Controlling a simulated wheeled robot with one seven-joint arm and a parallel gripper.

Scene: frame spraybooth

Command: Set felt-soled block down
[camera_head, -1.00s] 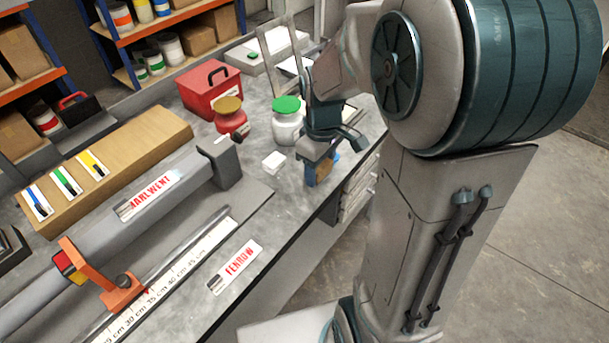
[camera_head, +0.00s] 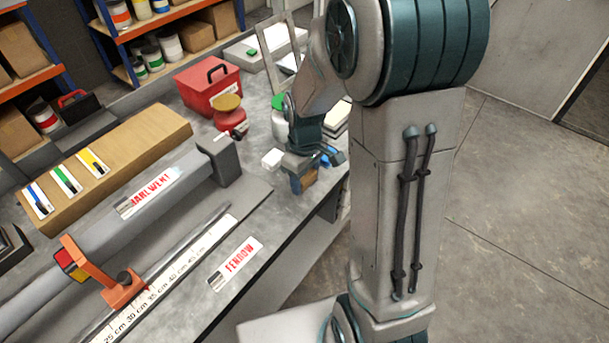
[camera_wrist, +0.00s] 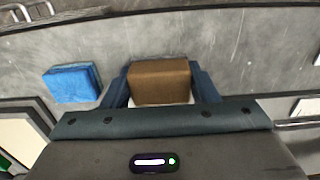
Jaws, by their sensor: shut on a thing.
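The brown block (camera_wrist: 158,82) is between the two blue fingers of my gripper (camera_wrist: 160,90) in the wrist view, with a white edge showing under it. In the head view my gripper (camera_head: 303,182) is low over the bench's right part, near its edge, shut on the block (camera_head: 310,178). The fingers and wrist partly cover the block there. The felt sole cannot be made out, and I cannot tell whether the block touches the grey bench (camera_head: 262,205).
A blue block (camera_wrist: 72,83) lies left of my gripper in the wrist view. In the head view, a small white block (camera_head: 271,158), a red jar (camera_head: 229,118) and a red box (camera_head: 207,86) stand nearby. The bench in front of the gripper is clear.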

